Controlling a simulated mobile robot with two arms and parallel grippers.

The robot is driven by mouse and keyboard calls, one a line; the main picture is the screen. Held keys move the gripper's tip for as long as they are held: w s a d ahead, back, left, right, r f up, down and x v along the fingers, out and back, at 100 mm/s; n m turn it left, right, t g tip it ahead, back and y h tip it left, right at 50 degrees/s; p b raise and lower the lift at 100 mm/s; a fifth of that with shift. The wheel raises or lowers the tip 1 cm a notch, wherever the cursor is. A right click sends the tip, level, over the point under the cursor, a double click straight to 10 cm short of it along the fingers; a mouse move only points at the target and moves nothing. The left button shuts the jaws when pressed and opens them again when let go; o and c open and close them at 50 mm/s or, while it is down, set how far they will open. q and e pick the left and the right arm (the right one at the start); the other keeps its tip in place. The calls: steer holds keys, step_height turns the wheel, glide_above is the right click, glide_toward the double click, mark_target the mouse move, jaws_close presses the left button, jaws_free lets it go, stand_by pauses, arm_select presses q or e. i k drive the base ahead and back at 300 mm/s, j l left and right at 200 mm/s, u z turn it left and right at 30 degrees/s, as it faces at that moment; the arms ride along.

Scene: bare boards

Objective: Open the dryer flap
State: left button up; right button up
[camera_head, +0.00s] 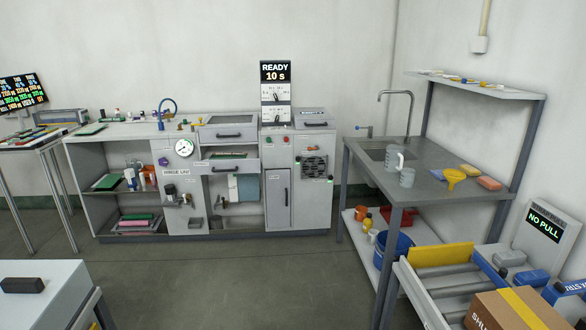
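A grey bench unit stands against the back wall. At its right end is a grey cabinet with a dark vent grille (314,167) and a panel with a dark handle (316,124) at its top. A tall narrow door (277,198) with a vertical handle is beside the grille and looks shut. Neither of my grippers is in view.
A metal sink table (440,188) with mugs, a yellow funnel and sponges stands at right. A roller rack with a cardboard box (490,312) is at front right. A white table (35,275) is at front left. The floor (220,285) between is clear.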

mark_target(303, 118)
steer(key=i, duration=1.15)
steer(key=i+j+z, duration=0.1)
steer(key=i, duration=1.05)
